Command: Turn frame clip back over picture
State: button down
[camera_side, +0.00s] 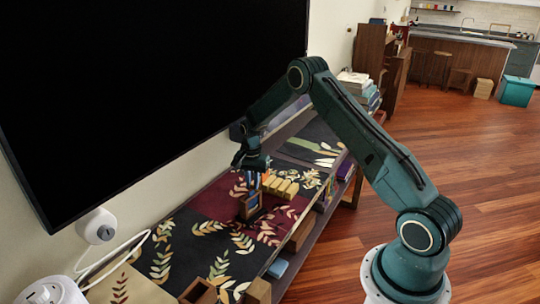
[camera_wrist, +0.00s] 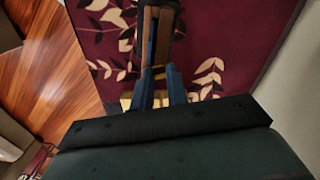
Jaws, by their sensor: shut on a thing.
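A small brown wooden picture frame (camera_side: 251,206) stands upright on the patterned runner, below my gripper (camera_side: 258,180). In the wrist view the frame (camera_wrist: 166,14) is seen from above, close up, with dark edges and a brown middle. My gripper (camera_wrist: 159,71) has its two blue fingers close together at the frame's near edge, shut on a small yellowish clip (camera_wrist: 158,71). Most of the clip is hidden between the fingers, and its exact angle cannot be told. The picture's face is not visible.
The runner (camera_side: 205,215) covers a long low shelf. A large black screen (camera_side: 150,80) hangs on the wall behind. Books (camera_side: 360,90) are stacked at the far end.

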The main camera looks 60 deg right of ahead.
jog(key=shift+r, duration=0.1)
jog(key=c, duration=1.4)
grip_release()
notch_tip(320, 180, up, 14)
jog(key=shift+f, duration=0.1)
jog(key=shift+c, duration=0.4)
